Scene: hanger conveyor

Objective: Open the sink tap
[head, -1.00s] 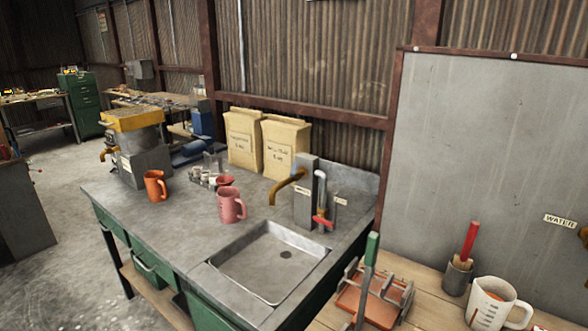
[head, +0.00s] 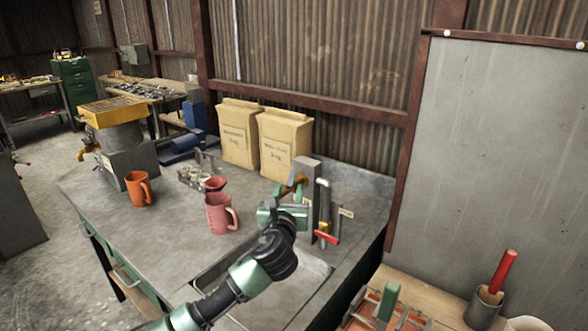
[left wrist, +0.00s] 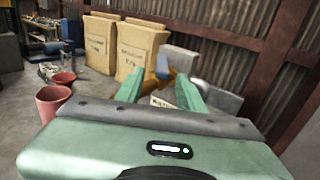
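The sink tap stands at the back of the sink (head: 312,270): a grey block with a brass spout (head: 302,178), and beside it a metal pipe with a red lever (head: 327,237). My left gripper (head: 290,190) is over the sink's back edge, left of the pipe and close to the spout. In the left wrist view its two green fingers (left wrist: 160,92) are apart, with the brass spout (left wrist: 180,82) seen beyond and between them. The red lever is not visible there. My arm hides part of the sink. No water shows.
A pink mug (head: 219,213) and an orange mug (head: 138,189) stand on the counter left of my arm. Two paper sacks (head: 284,145) stand behind. A wooden bench at lower right holds a red-handled tool in a cup (head: 487,298) and a green-handled device (head: 388,300).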

